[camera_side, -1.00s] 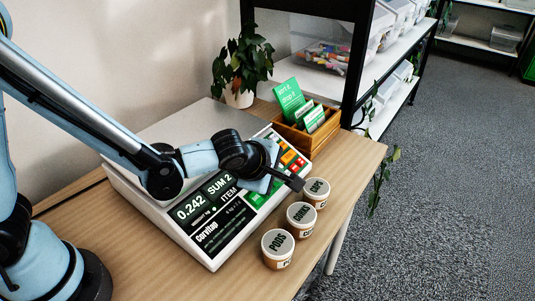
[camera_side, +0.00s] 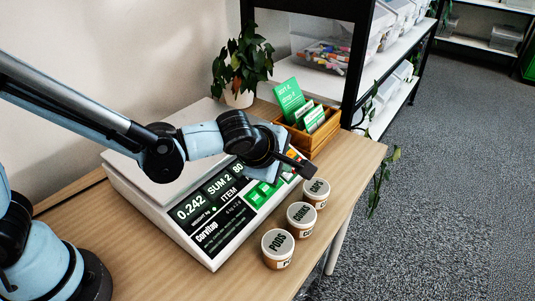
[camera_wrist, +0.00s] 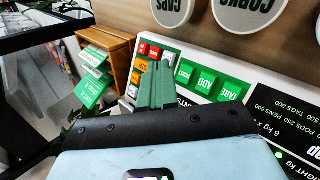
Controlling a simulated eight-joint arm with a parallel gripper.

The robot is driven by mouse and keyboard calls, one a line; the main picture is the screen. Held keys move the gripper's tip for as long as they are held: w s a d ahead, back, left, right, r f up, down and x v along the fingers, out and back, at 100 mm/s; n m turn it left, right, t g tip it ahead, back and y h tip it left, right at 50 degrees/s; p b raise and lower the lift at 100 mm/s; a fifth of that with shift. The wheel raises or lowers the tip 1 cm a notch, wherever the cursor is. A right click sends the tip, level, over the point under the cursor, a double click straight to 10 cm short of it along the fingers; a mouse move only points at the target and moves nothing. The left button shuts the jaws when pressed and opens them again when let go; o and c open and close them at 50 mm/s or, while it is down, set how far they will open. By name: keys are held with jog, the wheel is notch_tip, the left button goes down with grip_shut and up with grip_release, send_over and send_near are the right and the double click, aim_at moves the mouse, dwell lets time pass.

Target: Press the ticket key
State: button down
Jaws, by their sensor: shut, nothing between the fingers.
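The white scale (camera_side: 215,262) has a key panel with red, orange and green keys. Its display reads 0.242 and SUM 2. In the side view green keys (camera_side: 262,192) show, while my arm covers most of the red and orange ones. The wrist view shows a TARE key (camera_wrist: 231,91), an ADD key (camera_wrist: 207,81), another green key (camera_wrist: 184,72), orange keys (camera_wrist: 136,77) and red keys (camera_wrist: 143,48). I cannot make out which key is the ticket key. My gripper (camera_side: 304,169) is shut and empty over the panel's right end; its fingers (camera_wrist: 158,72) hide part of the keys. Contact cannot be told.
Jars labelled PODS (camera_side: 278,246), CORKS (camera_side: 301,216) and CAPS (camera_side: 316,190) stand along the scale's front. A wooden box (camera_side: 322,135) with green cards stands beyond its right end. A potted plant (camera_side: 240,65) and black shelf are behind. The table's right corner is clear.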

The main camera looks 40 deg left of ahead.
jog(key=shift+d+r, duration=0.25)
jog(key=shift+r, duration=0.3)
jog(key=shift+d+r, duration=0.25)
jog(key=shift+r, duration=0.3)
jog(key=s+a+r+m, duration=0.1)
jog(key=s+a+m, duration=0.3)
jog(key=a+m, duration=0.1)
jog(key=s+a+r+m, duration=0.1)
jog(key=s+a+m, duration=0.3)
jog(key=a+m, duration=0.2)
jog(key=s+a+r+m+g, duration=0.1)
jog(key=s+a+m, duration=0.3)
jog(key=a+m, duration=0.2)
jog(key=shift+r+m, duration=0.15)
jog(key=shift+m, duration=0.75)
jog(key=shift+s+a+m, duration=0.3)
jog(key=shift+s+m, duration=0.15)
jog(key=shift+m, duration=0.35)
